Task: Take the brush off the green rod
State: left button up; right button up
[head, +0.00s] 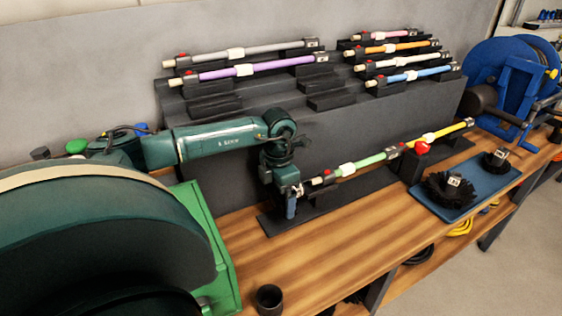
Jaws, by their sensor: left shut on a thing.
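The green rod (371,160) lies low in front of the dark rack, in line with a yellow rod (430,136) on its right. It has a white collar and a dark coupling with a red button near its left end. My left gripper (293,204) is shut at the rod's pale left tip, pointing down. The fingers hide what exactly they grip. I cannot make out a brush on the green rod. Two black round brushes lie on a blue tray at the right, one in front (436,190) and one behind (496,160). My right gripper is not in view.
Several coloured rods rest on the stepped dark rack (300,128) behind. A red knob (422,148) stands by the rods' joint. The blue tray (470,208) is at the right, near a blue reel (505,75). A dark cup (269,299) stands at the front. The wooden bench (345,245) between is clear.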

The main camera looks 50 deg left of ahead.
pick_arm(q)
jog(key=shift+s+a+r+p, duration=0.1)
jog(key=shift+s+r+p, duration=0.15)
jog(key=shift+r+p, duration=0.9)
jog(key=shift+s+a+r+p, duration=0.15)
jog(key=shift+r+p, duration=0.55)
jog(key=shift+r, duration=0.8)
jog(key=shift+s+d+r+p, duration=0.1)
jog(key=shift+s+r+p, duration=0.2)
jog(key=shift+r+p, duration=0.85)
jog(key=shift+r+b, duration=0.2)
jog(key=shift+b, duration=0.1)
